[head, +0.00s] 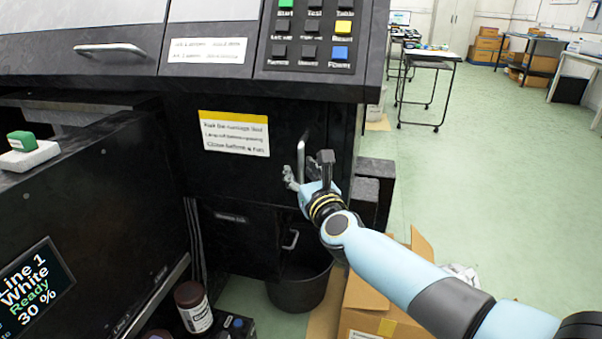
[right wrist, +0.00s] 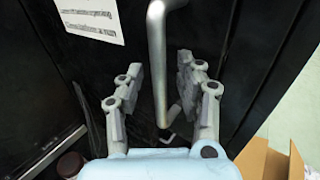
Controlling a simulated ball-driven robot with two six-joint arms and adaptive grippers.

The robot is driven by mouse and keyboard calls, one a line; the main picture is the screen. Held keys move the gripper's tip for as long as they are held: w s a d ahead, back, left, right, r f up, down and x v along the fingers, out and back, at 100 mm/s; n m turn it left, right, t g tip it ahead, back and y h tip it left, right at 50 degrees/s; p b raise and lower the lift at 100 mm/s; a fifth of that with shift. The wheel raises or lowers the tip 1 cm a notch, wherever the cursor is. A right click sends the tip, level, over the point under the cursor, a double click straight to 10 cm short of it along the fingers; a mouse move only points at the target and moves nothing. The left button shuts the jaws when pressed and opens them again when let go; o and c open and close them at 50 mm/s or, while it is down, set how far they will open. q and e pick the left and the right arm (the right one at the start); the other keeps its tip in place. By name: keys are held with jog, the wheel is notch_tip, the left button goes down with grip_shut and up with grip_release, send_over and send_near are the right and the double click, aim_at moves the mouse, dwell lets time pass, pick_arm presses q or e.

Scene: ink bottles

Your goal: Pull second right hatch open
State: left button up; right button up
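The black hatch (head: 232,178) with a yellow-topped label has an upright silver handle (head: 301,160) near its right edge, and the hatch looks shut. My right gripper (head: 300,180) is at the lower part of this handle. In the right wrist view the handle (right wrist: 156,65) runs between the two open fingers (right wrist: 160,85), with a gap on each side. A lower black hatch (head: 238,240) with a small silver handle (head: 290,240) sits below. My left gripper is not in view.
A black bucket (head: 300,290) and an open cardboard box (head: 375,310) stand on the floor below my right arm. A dark bottle (head: 193,307) stands at the lower left. Green floor (head: 480,180) is free to the right.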

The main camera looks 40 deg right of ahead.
grip_shut()
dwell(0.6)
